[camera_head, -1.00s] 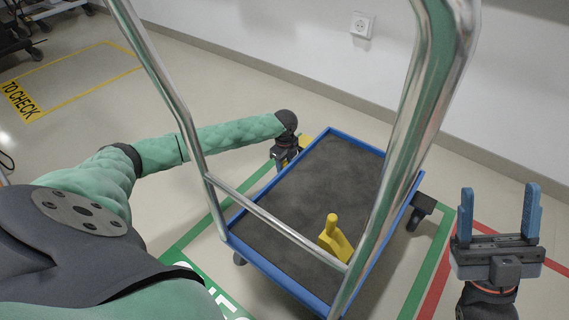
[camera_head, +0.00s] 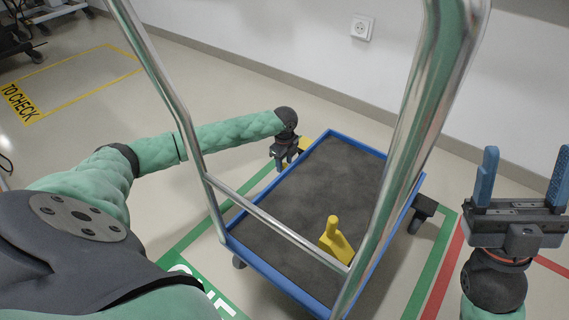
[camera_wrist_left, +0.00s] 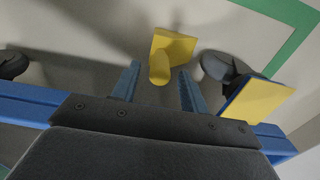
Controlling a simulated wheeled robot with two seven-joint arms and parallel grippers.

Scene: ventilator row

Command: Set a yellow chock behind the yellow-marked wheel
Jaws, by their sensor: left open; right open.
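One yellow chock (camera_head: 335,242) with an upright handle sits on the cart's dark deck in the head view. Another yellow chock (camera_wrist_left: 172,49) stands on the floor beside the cart in the left wrist view. A dark caster wheel (camera_wrist_left: 222,66) is just right of that chock, by a yellow plate (camera_wrist_left: 257,104) at the cart corner. In the head view my left gripper (camera_head: 283,164) is low beyond the cart's far left edge. My right gripper (camera_head: 526,178) is open and empty.
The blue-edged cart (camera_head: 275,280) has a tall metal handle (camera_head: 175,97) rising between my head and the deck. A white wall (camera_head: 300,35) runs behind. Green and red floor lines pass near the cart. A yellow "TO CHECK" floor area (camera_head: 75,78) is clear at left.

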